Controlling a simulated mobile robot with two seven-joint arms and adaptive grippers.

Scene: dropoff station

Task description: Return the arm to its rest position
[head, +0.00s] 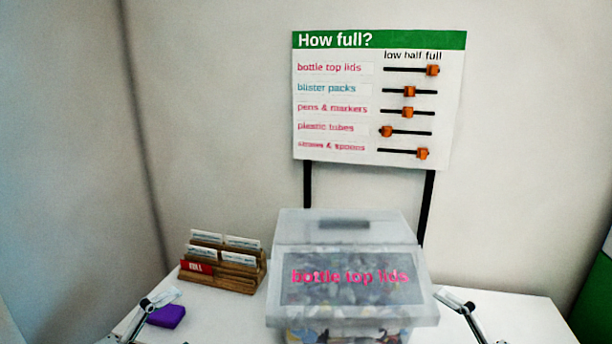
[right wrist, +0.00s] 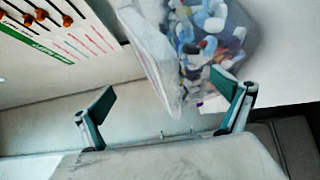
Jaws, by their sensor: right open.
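My right gripper (right wrist: 163,93) is open in the right wrist view, its two teal-padded fingers wide apart with nothing held between them. The clear bin of bottle top lids (right wrist: 200,35) lies beyond the fingers there. In the head view the bin (head: 345,300) stands on the table, labelled "bottle top lids", with its lid hinged up at the back. A small part of my right gripper (head: 462,308) shows right of the bin, apart from it. A small part of my left gripper (head: 148,308) shows at the lower left beside a purple block (head: 167,316); its jaws cannot be made out.
A white table (head: 520,318) has free room at its right. A wooden card holder (head: 222,277) with several cards stands left of the bin. A "How full?" board (head: 340,115) with orange sliders stands on black posts behind it. A green panel (head: 597,300) is at the far right.

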